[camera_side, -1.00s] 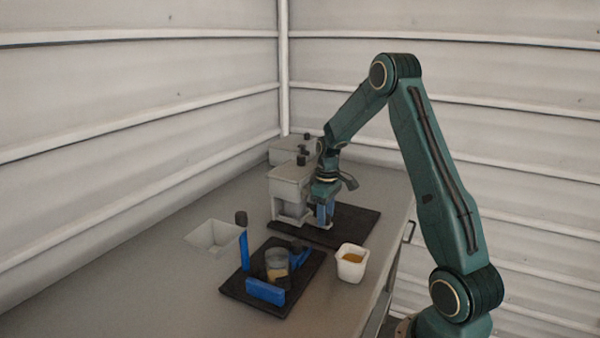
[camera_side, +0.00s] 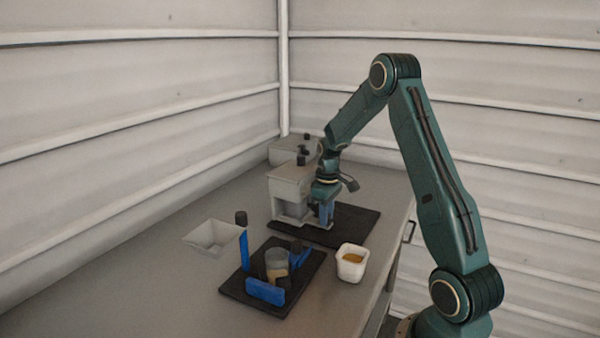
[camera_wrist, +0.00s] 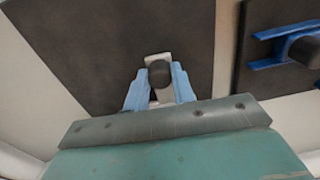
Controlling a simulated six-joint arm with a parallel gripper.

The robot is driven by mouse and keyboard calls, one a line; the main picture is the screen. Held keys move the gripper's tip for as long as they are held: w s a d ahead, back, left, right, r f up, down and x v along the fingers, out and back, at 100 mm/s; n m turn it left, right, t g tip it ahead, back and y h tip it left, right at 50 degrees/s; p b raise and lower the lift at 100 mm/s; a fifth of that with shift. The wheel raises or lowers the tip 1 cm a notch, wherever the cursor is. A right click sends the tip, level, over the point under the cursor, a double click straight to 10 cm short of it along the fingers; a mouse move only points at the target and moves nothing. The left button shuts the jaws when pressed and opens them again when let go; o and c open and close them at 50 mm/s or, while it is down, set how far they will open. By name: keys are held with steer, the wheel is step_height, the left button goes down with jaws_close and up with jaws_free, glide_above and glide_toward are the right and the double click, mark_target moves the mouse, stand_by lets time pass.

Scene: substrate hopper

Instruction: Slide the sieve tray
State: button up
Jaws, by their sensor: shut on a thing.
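The grey hopper (camera_side: 290,186) stands upright on a dark mat at the back of the bench. The sieve tray (camera_side: 291,221) is a light grey piece low at the hopper's front. My gripper (camera_side: 324,216) is at its right end, close to the mat. How far the tray sits inside the hopper is hard to tell.
A white cup (camera_side: 352,267) with orange-brown contents stands near the bench's right edge. A dark board (camera_side: 240,287) holds blue pieces and a clear jar (camera_side: 277,262). A second grey box (camera_side: 288,150) stands behind the hopper.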

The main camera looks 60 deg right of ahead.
steer(key=shift+s, duration=4.8)
steer(key=o, duration=0.7)
steer(key=shift+a, duration=0.1)
steer(key=shift+c, duration=0.2)
steer(key=shift+r, duration=0.1)
step_height(320, 180, up, 7)
steer(key=shift+a, duration=0.1)
steer(key=w+a+r+t, duration=0.1)
steer(key=w+a+r, duration=0.1)
steer(key=a+r, duration=0.5)
steer(key=s+a+r+t, duration=0.2)
steer(key=s+a, duration=0.3)
steer(key=a, duration=0.6)
steer(key=s+a+r+t, duration=0.2)
steer(key=s+a+r, duration=0.2)
steer(key=a, duration=0.7)
steer(key=shift+s+r+t, duration=0.2)
steer(key=shift+s+t, duration=0.1)
steer(key=shift+s, duration=0.45)
